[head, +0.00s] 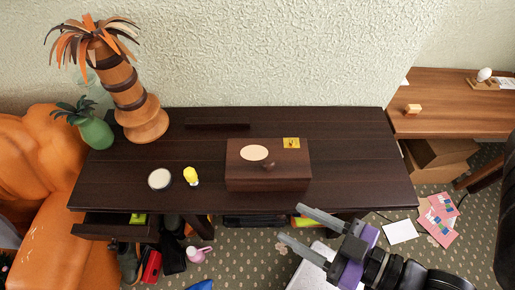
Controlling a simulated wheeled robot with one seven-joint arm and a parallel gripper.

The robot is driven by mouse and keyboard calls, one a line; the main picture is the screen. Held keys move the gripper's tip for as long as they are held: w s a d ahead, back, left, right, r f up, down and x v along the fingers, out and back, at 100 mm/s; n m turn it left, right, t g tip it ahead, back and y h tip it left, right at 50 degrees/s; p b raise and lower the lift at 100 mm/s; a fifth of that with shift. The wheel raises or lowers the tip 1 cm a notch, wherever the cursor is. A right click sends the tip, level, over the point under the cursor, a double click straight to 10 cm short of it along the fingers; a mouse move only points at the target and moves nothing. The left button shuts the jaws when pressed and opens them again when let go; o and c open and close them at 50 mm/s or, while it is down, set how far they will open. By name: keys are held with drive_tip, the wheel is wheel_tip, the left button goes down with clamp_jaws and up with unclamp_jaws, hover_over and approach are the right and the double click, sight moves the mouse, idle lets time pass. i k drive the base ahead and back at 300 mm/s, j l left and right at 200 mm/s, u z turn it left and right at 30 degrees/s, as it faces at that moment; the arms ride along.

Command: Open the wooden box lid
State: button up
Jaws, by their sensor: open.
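The wooden box (267,179) is dark brown and stands on the dark table, right of its middle. Its lid (240,157) looks closed and carries a pale oval plate (254,153), a small dark knob (268,166) near the front and a yellow patch (291,143) at the back right corner. My gripper (290,223) is open and empty. It is in front of the box to the lower right, apart from it, with its fingers pointing left. How high it is relative to the lid is hard to tell.
The dark table (345,150) has clear room right of the box. A white round object (160,179) and a yellow figure (191,176) lie left of the box. A palm-like ornament (129,90) and green vase (95,132) stand at the back left. A drawer (105,231) sticks out front left.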

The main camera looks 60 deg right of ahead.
sight(260, 159)
drive_tip(key=k+l+u, duration=0.2)
drive_tip(key=u, duration=0.15)
drive_tip(key=k+l+u, duration=0.15)
drive_tip(key=u, duration=0.2)
drive_tip(key=k+u, duration=0.35)
